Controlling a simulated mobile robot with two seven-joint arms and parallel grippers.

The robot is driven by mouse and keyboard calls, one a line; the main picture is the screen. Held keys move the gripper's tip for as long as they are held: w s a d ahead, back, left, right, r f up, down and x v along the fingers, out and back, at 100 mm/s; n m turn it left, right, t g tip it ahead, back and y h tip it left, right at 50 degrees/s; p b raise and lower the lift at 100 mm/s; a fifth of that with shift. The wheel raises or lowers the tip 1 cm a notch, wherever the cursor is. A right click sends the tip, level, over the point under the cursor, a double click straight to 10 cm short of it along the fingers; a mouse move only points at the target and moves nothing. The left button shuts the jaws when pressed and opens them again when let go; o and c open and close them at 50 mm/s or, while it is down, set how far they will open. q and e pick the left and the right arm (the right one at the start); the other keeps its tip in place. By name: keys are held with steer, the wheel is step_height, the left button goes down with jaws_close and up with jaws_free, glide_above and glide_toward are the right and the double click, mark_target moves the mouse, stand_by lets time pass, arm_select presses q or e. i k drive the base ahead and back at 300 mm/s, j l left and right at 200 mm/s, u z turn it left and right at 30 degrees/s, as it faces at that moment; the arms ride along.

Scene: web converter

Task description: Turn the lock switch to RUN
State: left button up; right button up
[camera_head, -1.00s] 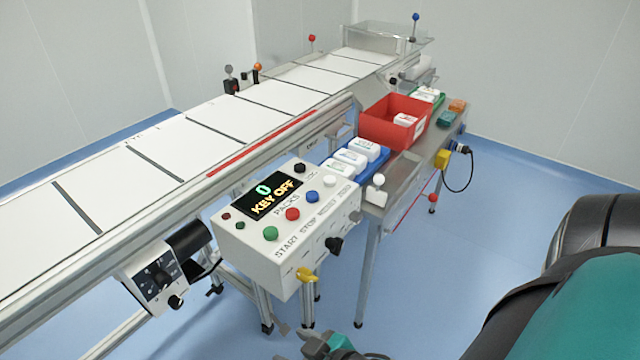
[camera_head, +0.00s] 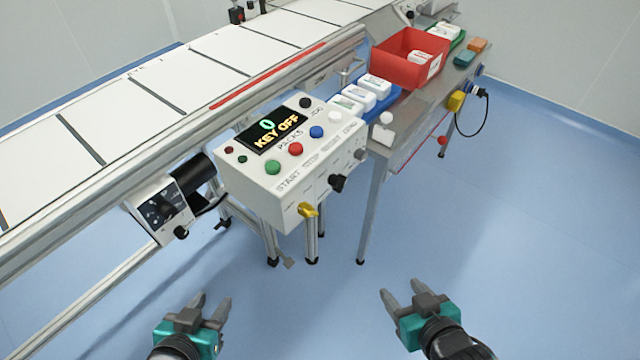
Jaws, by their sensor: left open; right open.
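The white control box (camera_head: 262,188) stands at the conveyor's near side. My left gripper (camera_head: 210,306) is open and empty, below and left of the box. My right gripper (camera_head: 403,297) is open and empty, below and right of it.
The conveyor (camera_head: 130,95) runs behind the box. A small motor control unit (camera_head: 163,208) hangs left of it. A side table (camera_head: 405,125) at right holds a red bin (camera_head: 388,65) and white packs (camera_head: 355,97). Clear blue floor (camera_head: 320,310) lies between my grippers.

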mark_target(305, 209)
steer(key=l+u, duration=0.3)
steer(key=u, duration=0.15)
steer(key=l+u, duration=0.25)
steer(key=u, duration=0.2)
steer(key=k, duration=0.05)
